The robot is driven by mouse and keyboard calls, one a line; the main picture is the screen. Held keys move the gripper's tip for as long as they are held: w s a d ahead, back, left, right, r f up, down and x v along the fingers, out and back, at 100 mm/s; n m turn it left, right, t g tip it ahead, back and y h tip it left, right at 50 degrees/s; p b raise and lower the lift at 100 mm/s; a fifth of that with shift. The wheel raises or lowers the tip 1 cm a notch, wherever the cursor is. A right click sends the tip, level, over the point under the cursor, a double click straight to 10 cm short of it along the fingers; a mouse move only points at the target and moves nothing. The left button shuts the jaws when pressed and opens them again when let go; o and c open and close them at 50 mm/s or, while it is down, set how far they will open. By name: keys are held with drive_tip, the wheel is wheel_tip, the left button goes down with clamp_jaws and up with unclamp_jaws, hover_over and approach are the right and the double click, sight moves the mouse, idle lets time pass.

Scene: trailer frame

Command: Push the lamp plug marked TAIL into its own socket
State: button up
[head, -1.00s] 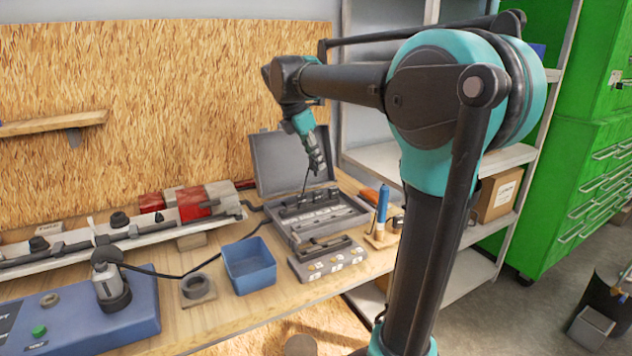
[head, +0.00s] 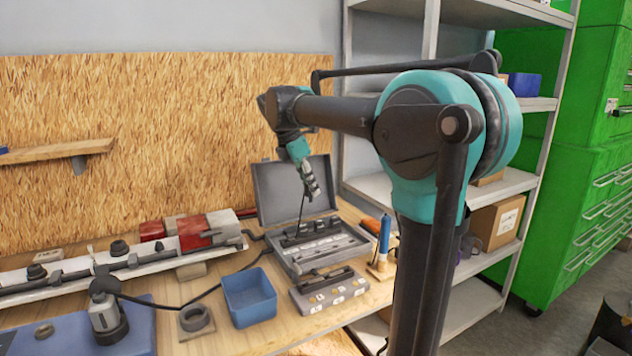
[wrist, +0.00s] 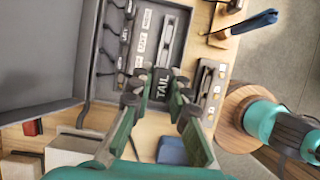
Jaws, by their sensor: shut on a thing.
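My gripper (head: 313,194) is above the open grey case (head: 345,250), pointing down. In the wrist view its fingers (wrist: 157,84) are closed around a dark piece lettered TAIL (wrist: 161,86), the lamp plug. A thin dark cable (head: 301,212) hangs below the gripper in the head view. The grey socket block (head: 328,291), with several small pale labels, lies in front of the case. It also shows right of the fingers in the wrist view (wrist: 207,88). Its markings are too small to read, so I cannot tell which socket is TAIL's.
Other labelled plugs (wrist: 124,35) lie in the case. A blue bin (head: 249,297) stands left of the block, and a blue-handled tool (head: 384,235) stands upright to its right. The case's raised lid (head: 285,190) is behind the gripper. A trailer beam lies at left.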

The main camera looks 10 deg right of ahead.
drive_tip(key=w+a+f, duration=0.6)
drive_tip(key=a+f, duration=0.1)
drive_tip(key=f, duration=0.3)
drive_tip(key=shift+a, duration=0.15)
idle(0.4)
drive_tip(key=shift+f, duration=1.7)
drive_tip(key=shift+f, duration=0.2)
drive_tip(key=shift+f, duration=0.3)
drive_tip(key=shift+f, duration=0.15)
drive_tip(key=shift+f, duration=0.4)
drive_tip(key=shift+f, duration=0.2)
